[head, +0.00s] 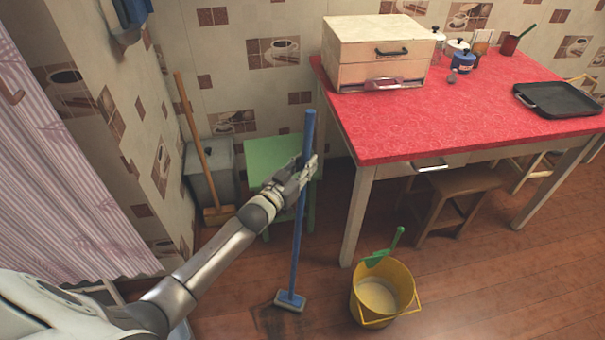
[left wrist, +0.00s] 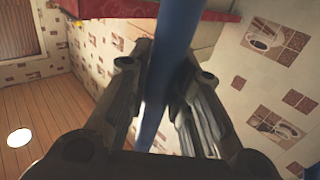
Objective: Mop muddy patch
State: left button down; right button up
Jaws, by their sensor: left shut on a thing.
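A blue mop (head: 297,235) stands nearly upright, its small blue head (head: 290,300) down at the floor. My left gripper (head: 308,172) is shut around the upper part of its handle. In the left wrist view the blue handle (left wrist: 176,45) runs between the fingers (left wrist: 165,95). A dark muddy patch (head: 270,321) lies on the wooden floor just left of and in front of the mop head. The head is at the patch's right edge; I cannot tell if it presses on the floor. My right gripper is not in view.
A yellow bucket (head: 400,300) with a green-handled tool (head: 385,250) stands right of the mop. Behind are a red-topped table (head: 440,120), a green stool (head: 272,150), a grey bin (head: 208,170) and a wooden-handled broom (head: 192,130). Floor between mop and bucket is clear.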

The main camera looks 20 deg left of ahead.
pick_arm(q)
jog(key=shift+w+a, duration=0.1)
jog(key=shift+w, duration=0.35)
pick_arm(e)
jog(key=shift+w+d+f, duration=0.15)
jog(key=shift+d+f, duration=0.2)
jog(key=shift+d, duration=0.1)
